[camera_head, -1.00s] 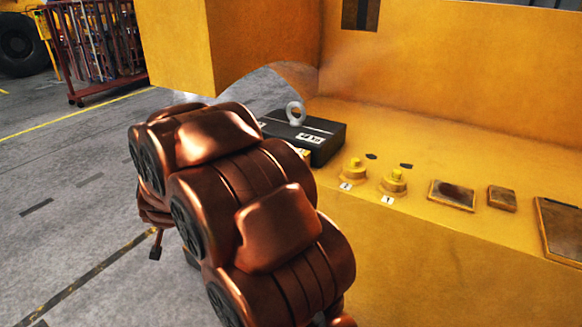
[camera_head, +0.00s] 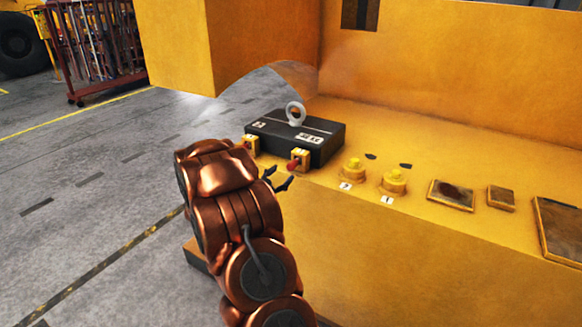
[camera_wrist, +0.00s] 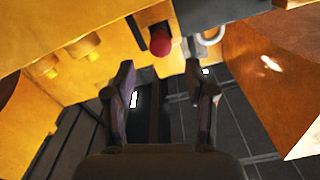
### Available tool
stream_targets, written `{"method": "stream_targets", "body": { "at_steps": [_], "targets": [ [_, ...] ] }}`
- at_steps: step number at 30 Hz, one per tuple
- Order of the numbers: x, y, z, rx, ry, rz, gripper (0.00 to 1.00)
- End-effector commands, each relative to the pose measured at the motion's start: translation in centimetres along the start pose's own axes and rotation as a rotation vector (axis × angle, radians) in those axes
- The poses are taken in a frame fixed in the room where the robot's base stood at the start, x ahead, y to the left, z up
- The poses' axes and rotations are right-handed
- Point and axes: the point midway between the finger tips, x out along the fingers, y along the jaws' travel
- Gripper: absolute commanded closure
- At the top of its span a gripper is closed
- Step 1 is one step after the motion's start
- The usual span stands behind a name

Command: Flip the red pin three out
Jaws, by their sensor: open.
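Two red pins sit in small yellow brackets on the front side of a black casting (camera_head: 325,152): a right one (camera_head: 293,165) and a left one (camera_head: 247,145). The number labels on these brackets are too small to read, so I cannot tell which is three. My gripper (camera_head: 279,180) is open and empty, just below and left of the right red pin, apart from it. In the wrist view one red pin (camera_wrist: 161,43) shows ahead of the gripper's spread fingers (camera_wrist: 161,82), roughly midway between them. It appears to be the right pin.
Two yellow knobs (camera_head: 352,170) (camera_head: 394,182) with number tags stand to the right on the yellow ledge (camera_head: 350,215). A large yellow block (camera_head: 265,45) overhangs behind. Open floor (camera_head: 90,200) lies left.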

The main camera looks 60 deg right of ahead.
Motion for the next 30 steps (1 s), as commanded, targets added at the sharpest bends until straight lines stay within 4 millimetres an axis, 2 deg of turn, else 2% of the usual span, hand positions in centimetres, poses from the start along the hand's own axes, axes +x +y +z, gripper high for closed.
{"method": "stream_targets", "body": {
  "at_steps": [15,21,30],
  "targets": [
    [6.0,0.0,-0.1,-0.002,-0.002,-0.001,0.45],
    [7.1,0.0,0.1,-0.002,-0.006,-0.001,0.45],
    [7.2,0.0,0.1,-0.001,-0.005,-0.002,0.45]
  ]
}}
